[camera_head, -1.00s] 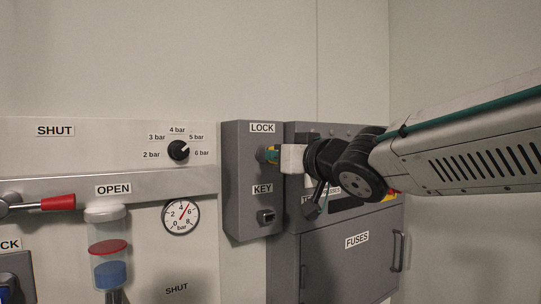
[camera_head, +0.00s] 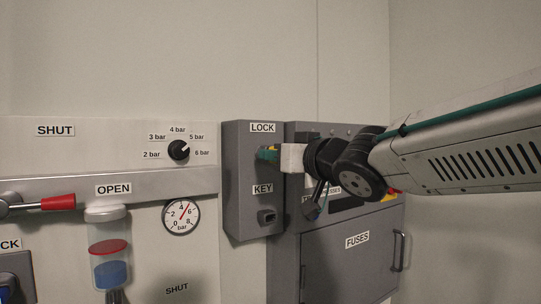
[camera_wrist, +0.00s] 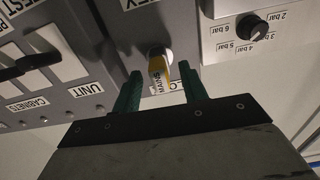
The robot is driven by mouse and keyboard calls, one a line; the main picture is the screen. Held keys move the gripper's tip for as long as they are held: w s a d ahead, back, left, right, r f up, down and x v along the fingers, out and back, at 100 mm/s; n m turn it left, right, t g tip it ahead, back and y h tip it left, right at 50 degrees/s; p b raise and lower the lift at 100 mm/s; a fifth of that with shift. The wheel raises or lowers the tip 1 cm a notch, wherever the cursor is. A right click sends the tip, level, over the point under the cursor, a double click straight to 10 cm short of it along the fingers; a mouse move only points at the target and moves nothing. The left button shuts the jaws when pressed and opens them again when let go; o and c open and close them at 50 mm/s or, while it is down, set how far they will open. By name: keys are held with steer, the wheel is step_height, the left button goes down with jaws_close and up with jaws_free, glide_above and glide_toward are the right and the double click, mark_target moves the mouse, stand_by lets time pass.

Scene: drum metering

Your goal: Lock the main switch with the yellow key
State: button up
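The yellow key (camera_wrist: 159,68), with a tag reading MAINS, sits in the round lock (camera_wrist: 155,52) in the wrist view. My gripper (camera_wrist: 161,76) has one green finger on each side of the key, with a visible gap to it on both sides. In the head view my gripper (camera_head: 268,153) is at the lock under the LOCK label on the grey switch box (camera_head: 240,185), and its fingers mostly hide the key. The KEY socket (camera_head: 267,216) is lower on the same box.
The grey fuse cabinet (camera_head: 345,265) stands right of the box, behind my arm. To the left are a pressure knob (camera_head: 179,150), a gauge (camera_head: 181,217) and a red-handled lever (camera_head: 58,202). The wall above is clear.

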steer(key=v, duration=0.8)
steer(key=s+d+f+m+g+h, duration=0.2)
steer(key=d+f+m+g+h, duration=0.15)
steer(key=d+f+h, duration=0.85)
steer(key=s+d+f+m+g+y, duration=0.1)
steer(key=s+d+f+g, duration=0.3)
steer(key=s+f, duration=0.4)
steer(key=s+d+f+m+g+y, duration=0.1)
steer(key=s+d+f+g, duration=0.3)
steer(key=s, duration=0.9)
step_height(320, 180, down, 5)
steer(key=shift+s+d+r+m+g, duration=0.2)
steer(key=shift+m+g, duration=0.25)
steer(key=shift+g, duration=0.7)
